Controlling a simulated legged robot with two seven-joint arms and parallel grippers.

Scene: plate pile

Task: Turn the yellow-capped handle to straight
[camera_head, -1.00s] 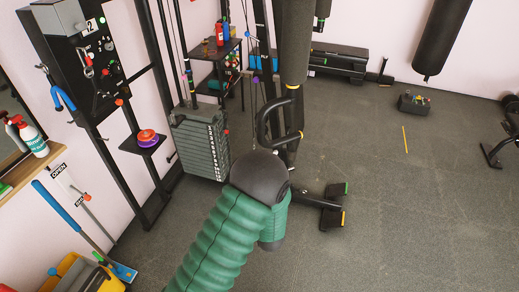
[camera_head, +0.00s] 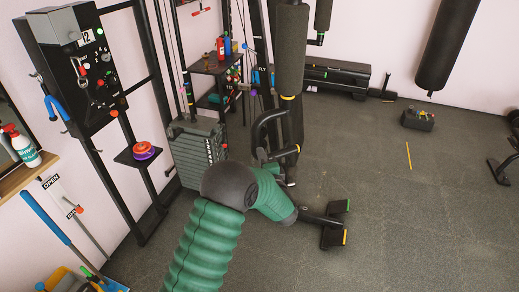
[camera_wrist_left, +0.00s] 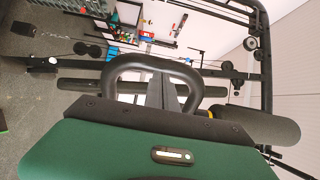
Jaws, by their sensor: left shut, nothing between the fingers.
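A black loop handle (camera_head: 268,132) with yellow at its ends sits on the upright of the weight machine, below a grey foam roller. In the left wrist view a black loop handle (camera_wrist_left: 155,64) rises just past the gripper, and a yellow bit shows to its right by a roller. My left gripper (camera_wrist_left: 165,88) is shut and empty, its grey fingers pointing towards the loop; I cannot tell whether they touch it. In the head view my green left arm reaches to just below the handle, and the gripper (camera_head: 289,178) is small and partly hidden. My right gripper is not in view.
A weight stack (camera_head: 197,150) stands left of the handle. A black panel (camera_head: 82,65) with knobs and a small shelf (camera_head: 138,157) with an orange and purple item are further left. The floor on the right is mostly clear.

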